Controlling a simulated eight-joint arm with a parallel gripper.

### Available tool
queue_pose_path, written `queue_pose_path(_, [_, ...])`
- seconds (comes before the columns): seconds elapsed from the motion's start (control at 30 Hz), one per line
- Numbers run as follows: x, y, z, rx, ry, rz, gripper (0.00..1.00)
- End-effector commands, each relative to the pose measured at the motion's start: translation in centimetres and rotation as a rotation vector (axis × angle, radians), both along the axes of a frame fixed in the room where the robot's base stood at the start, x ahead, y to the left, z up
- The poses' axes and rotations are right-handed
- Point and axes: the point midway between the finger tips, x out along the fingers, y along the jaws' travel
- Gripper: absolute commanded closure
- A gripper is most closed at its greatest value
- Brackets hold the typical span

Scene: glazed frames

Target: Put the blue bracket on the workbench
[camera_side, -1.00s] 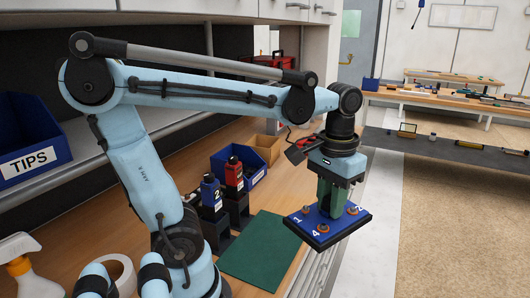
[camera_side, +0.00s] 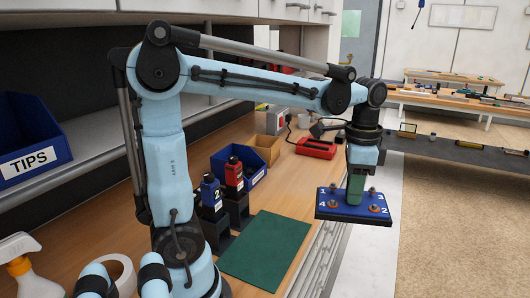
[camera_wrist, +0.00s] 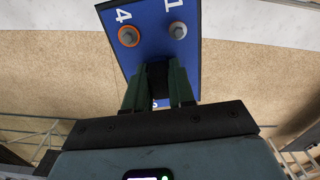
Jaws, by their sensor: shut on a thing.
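The blue bracket (camera_side: 340,211) is a flat plate with white numbers and bolts on its upper face. My gripper (camera_side: 356,192) is shut on it from above and holds it roughly level in the air. In the side view it appears beyond the front edge of the wooden workbench (camera_side: 298,182), over the floor. In the wrist view the bracket (camera_wrist: 150,55) sits between the green fingers (camera_wrist: 159,88), which hide part of it. The numbers 4 and 1 show there, each beside a bolt.
A green mat (camera_side: 264,250) lies flat on the bench, with bare wood behind it. Blue (camera_side: 210,192) and red (camera_side: 233,176) bottles stand in black holders near a blue bin (camera_side: 255,178). A red device (camera_side: 316,148) and a cardboard box (camera_side: 266,148) are farther back.

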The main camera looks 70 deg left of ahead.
Motion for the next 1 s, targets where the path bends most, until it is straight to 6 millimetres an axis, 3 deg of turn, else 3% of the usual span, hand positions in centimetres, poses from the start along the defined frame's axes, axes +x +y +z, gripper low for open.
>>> queue_pose_path(1.0, [2.8, 9.5, -2.7, -0.001, 0.0, -1.298, 1.0])
